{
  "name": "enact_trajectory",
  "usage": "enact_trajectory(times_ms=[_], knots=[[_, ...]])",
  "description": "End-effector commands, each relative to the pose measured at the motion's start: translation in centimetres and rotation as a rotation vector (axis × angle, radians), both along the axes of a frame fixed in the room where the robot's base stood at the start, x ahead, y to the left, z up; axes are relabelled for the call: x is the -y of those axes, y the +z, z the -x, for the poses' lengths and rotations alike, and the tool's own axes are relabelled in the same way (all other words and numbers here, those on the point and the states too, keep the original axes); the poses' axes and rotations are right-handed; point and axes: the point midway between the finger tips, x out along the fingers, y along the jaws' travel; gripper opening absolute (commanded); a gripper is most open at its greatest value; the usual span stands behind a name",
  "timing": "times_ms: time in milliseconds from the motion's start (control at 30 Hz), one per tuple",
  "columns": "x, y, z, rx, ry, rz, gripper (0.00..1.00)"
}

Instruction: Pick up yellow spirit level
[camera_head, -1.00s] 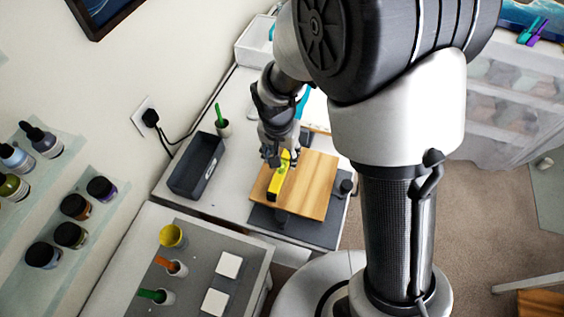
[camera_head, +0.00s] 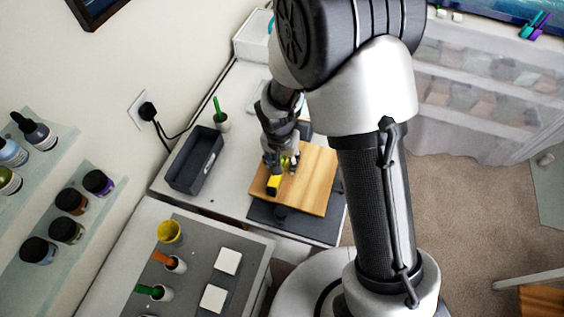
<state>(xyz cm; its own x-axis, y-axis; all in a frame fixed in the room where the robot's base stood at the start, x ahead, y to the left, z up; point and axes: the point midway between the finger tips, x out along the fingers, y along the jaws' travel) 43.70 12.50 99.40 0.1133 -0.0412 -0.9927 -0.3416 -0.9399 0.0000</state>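The yellow spirit level (camera_head: 273,185) lies on the wooden board (camera_head: 312,185), near the board's left edge. Its near end shows below my gripper, and a bit of yellow shows between the fingers. My gripper (camera_head: 281,166) points down over the far part of the level, with its fingers around or just above it. The fingers hide the middle of the level. I cannot tell whether they touch it or are closed.
The board rests on a dark mat (camera_head: 300,222). A dark open bin (camera_head: 195,160) and a small cup with a green tool (camera_head: 221,122) stand to the left. Bottles line the wall shelves (camera_head: 95,165).

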Motion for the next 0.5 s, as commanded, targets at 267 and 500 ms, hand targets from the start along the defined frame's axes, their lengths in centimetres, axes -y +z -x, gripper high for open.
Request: enact_trajectory(times_ms=[267,500], knots=[[-0.01,0.02,0.01,0.0,0.0,0.0,0.24],[-0.01,0.02,0.01,0.0,0.0,0.0,0.09]])
